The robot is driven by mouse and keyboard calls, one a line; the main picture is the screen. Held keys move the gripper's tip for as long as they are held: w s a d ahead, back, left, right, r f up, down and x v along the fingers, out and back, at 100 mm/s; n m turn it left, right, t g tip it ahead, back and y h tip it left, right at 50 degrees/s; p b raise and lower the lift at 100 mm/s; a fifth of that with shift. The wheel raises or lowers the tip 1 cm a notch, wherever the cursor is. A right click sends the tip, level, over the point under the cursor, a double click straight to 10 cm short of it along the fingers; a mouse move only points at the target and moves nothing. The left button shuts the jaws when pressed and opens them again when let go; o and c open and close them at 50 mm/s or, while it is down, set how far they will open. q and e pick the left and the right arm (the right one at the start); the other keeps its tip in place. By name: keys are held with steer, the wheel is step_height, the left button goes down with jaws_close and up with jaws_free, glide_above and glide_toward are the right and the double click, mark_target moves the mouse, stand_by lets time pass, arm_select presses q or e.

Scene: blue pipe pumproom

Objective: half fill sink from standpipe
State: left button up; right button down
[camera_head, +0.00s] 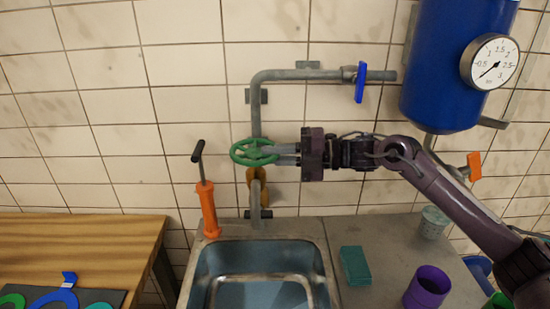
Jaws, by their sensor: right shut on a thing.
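The grey standpipe (257,108) runs down the tiled wall, with a green handwheel (240,152) on it above the sink. My right gripper (279,154) comes in from the right and is shut on the right side of the handwheel's rim. A yellowish fitting and a grey spout (256,202) hang below the wheel, over the sink's back edge. The grey metal sink (322,260) has a bluish basin; a pale rounded outline shows inside it. I cannot clearly tell the water level or see a stream. My left gripper is not in view.
An orange hand pump (209,207) stands left of the spout. A blue lever valve (360,82) is on the upper pipe. A blue tank (445,75) with a gauge (490,62) hangs at right. A teal block (355,265) and purple cup (428,287) are on the counter.

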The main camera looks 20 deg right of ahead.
steer(key=c, duration=1.5)
jaws_free()
steer(key=shift+d, duration=0.1)
steer(key=b+v, duration=0.3)
steer(key=v, duration=0.4)
steer(key=shift+s+d, duration=0.15)
steer(key=shift+d, duration=0.1)
